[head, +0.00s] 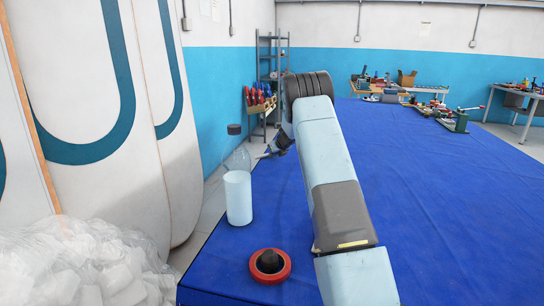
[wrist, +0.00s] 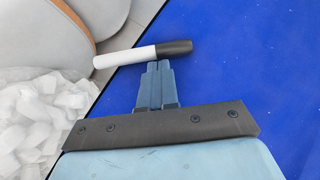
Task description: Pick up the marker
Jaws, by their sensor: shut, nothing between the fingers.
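The marker (wrist: 140,54), with a white body and a black cap, shows in the wrist view just beyond my fingertips, lying crosswise to them. Its white end points left, near the edge of the blue-covered table (wrist: 255,55). My gripper (wrist: 156,66) is shut and empty, its fingers together below the marker in the picture. Whether the tips touch the marker I cannot tell. In the head view my gripper (head: 268,155) is at the table's far left side, partly hidden by my arm.
A clear bottle (head: 238,200) with white contents and a dark cap stands at the left table edge. A red and black round object (head: 270,266) lies nearer. White plastic bags (head: 80,265) fill the lower left. Tools (head: 440,115) lie at the back right; the right side is clear.

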